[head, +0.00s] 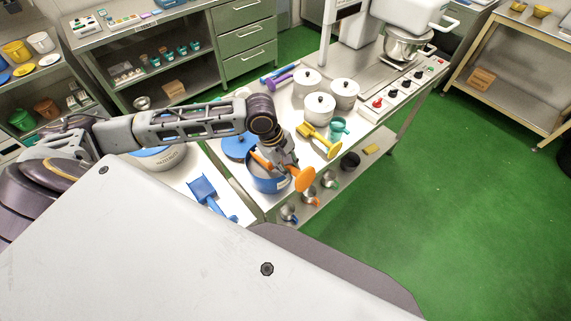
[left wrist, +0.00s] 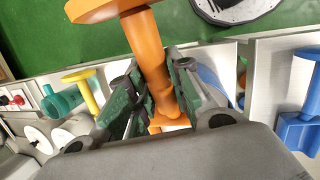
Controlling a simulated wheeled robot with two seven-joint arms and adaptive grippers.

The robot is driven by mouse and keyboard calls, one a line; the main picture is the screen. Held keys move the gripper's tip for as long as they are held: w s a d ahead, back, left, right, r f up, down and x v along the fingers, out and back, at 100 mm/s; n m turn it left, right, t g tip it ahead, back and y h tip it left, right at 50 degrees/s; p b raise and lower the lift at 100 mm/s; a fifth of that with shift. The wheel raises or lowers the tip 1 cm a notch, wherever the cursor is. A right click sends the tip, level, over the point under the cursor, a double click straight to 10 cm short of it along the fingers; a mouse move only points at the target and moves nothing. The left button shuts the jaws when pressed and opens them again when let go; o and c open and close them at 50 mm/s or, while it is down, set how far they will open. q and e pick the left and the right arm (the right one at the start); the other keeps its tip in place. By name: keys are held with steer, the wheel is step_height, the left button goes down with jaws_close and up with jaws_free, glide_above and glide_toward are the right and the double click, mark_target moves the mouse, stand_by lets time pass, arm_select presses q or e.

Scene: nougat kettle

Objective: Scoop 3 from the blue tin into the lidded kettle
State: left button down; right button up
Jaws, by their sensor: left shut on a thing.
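My left gripper (head: 283,165) is shut on an orange tool (head: 305,179) with a round flat end. In the left wrist view the tool's orange shaft (left wrist: 146,48) runs between the jaws (left wrist: 152,105). The gripper is over the open blue tin (head: 268,184), partly covering it; I cannot tell whether the tool touches the tin. A blue lid-like disc (head: 236,148) lies behind the tin, partly hidden by my arm. A large white and blue vessel with lettering (head: 165,160) stands left, mostly hidden by my arm; I cannot tell whether it is the kettle. My right gripper is out of view.
Several lidded white pots (head: 345,90) stand farther back. A yellow scoop (head: 325,143) and a teal scoop (head: 339,126) lie before them. A blue scoop (head: 204,192) lies left of the tin. Small containers (head: 309,195) line a lower shelf. The green floor at right is clear.

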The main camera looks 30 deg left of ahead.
mark_target(294, 169)
arm_select(q)
steer(key=shift+s+d+r+t+y, duration=0.2)
steer(key=shift+d+r+y, duration=0.2)
steer(key=shift+d+y, duration=0.2)
steer(key=shift+s+d+r+t+y, duration=0.2)
steer(key=shift+d+r+y, duration=0.15)
steer(key=shift+d+y, duration=0.25)
steer(key=shift+s+d+r, duration=0.1)
steer(key=shift+d+r, duration=0.1)
steer(key=shift+r, duration=1.15)
steer(key=shift+d+r, duration=0.15)
steer(key=shift+r, duration=1.2)
steer(key=shift+d, duration=0.1)
